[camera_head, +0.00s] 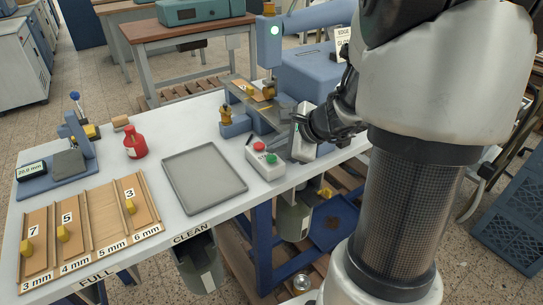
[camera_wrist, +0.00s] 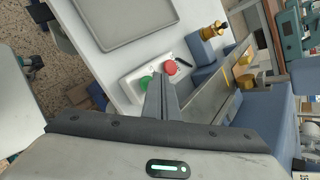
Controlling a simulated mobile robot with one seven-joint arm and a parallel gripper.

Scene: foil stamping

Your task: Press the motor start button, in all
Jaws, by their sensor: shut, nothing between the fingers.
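A small white control box (camera_head: 262,168) stands on the front edge of the white bench. It carries a green button (camera_head: 271,159) and a red button (camera_head: 259,147); I cannot read a label naming the motor start button. My gripper (camera_head: 298,121) is shut and empty, to the right of the box. Its fingers (camera_wrist: 161,76) point towards the box; contact with a button cannot be told.
A blue stamping machine (camera_head: 269,52) with a lit green lamp (camera_head: 275,30) stands behind the box. An empty grey tray (camera_head: 204,181) lies to its left. A red bottle (camera_head: 135,145), a gauge and a wooden rack (camera_head: 93,248) fill the left bench.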

